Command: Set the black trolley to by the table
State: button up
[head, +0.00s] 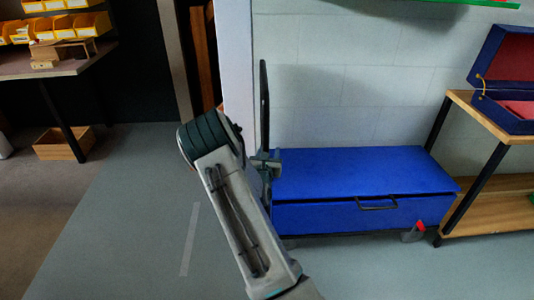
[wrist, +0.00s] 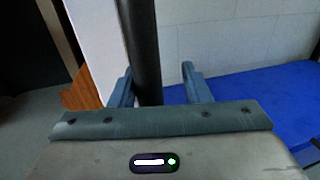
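A low trolley (head: 350,172) with a blue top and a blue drawer front stands against the pale wall in the head view; its body looks blue, not black. A black upright handle (head: 264,95) rises at its left end. My gripper (head: 265,165) is at the lower part of this handle. In the wrist view the black post (wrist: 142,50) passes between the fingers of my gripper (wrist: 160,88), close to the left finger, with a gap to the right finger. The fingers are apart. The trolley's blue top (wrist: 265,95) shows at the right.
A wooden table (head: 490,120) with an open blue case (head: 508,85) stands right of the trolley, close to its right end. A workbench (head: 45,68) with yellow bins stands at the far left, a wooden crate (head: 62,145) below it. The grey floor (head: 130,220) at left is clear.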

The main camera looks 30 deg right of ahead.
jog(key=p+v, duration=0.1)
jog(key=v, duration=1.3)
jog(key=shift+w+a, duration=0.15)
jog(key=shift+w, duration=0.05)
jog(key=shift+r, duration=0.15)
